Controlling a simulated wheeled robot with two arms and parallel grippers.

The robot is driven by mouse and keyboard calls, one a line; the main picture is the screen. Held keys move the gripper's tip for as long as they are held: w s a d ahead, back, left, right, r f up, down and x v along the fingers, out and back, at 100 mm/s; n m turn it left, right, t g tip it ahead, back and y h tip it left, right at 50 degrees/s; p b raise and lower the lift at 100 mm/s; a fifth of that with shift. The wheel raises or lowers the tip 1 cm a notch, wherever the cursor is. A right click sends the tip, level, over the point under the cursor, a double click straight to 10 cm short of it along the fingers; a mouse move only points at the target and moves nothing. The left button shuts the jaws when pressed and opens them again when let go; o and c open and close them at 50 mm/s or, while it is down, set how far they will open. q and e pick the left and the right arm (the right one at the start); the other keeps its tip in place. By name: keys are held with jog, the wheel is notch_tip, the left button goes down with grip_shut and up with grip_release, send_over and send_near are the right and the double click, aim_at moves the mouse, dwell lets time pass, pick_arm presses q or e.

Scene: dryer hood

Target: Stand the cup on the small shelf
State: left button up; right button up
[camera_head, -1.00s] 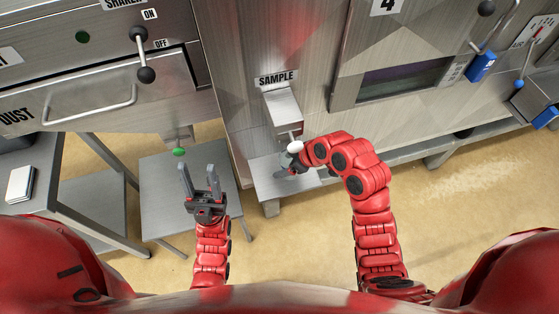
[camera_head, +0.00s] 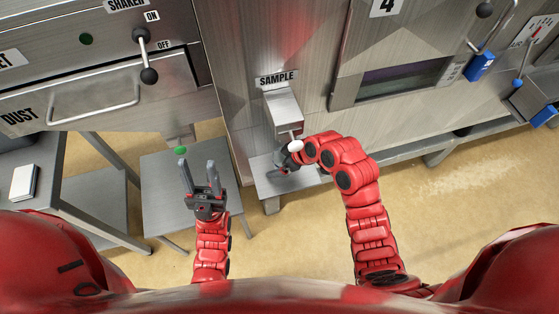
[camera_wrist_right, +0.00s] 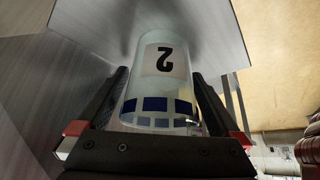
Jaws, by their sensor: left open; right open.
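The cup (camera_wrist_right: 158,85) shows in the right wrist view as a pale, clear cylinder with an upside-down "2" label and blue squares. It is between the two fingers of my open right gripper (camera_wrist_right: 160,78), with a narrow gap at the fingers. Its far end meets the grey small shelf (camera_wrist_right: 95,22); it appears to stand on it. In the head view the shelf (camera_head: 262,180) is below the SAMPLE spout, and my right gripper (camera_head: 287,160) is over it, hiding the cup. My left gripper (camera_head: 197,170) is open and empty, left of the shelf.
The SAMPLE spout (camera_head: 283,108) with a white knob (camera_head: 295,146) hangs close above my right gripper. A grey stool-like table (camera_head: 165,190) stands at left, below a green knob (camera_head: 180,150). Bare floor (camera_head: 470,200) lies at right.

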jog(key=shift+d+r, duration=0.15)
jog(key=shift+r, duration=0.15)
jog(key=b+v, duration=0.2)
jog(key=v, duration=0.4)
jog(key=shift+d+r, duration=0.2)
jog(key=shift+r, duration=0.05)
jog(key=p+v, duration=0.2)
jog(key=v, duration=0.3)
jog(key=shift+s+a, duration=0.1)
jog(key=shift+f, duration=0.1)
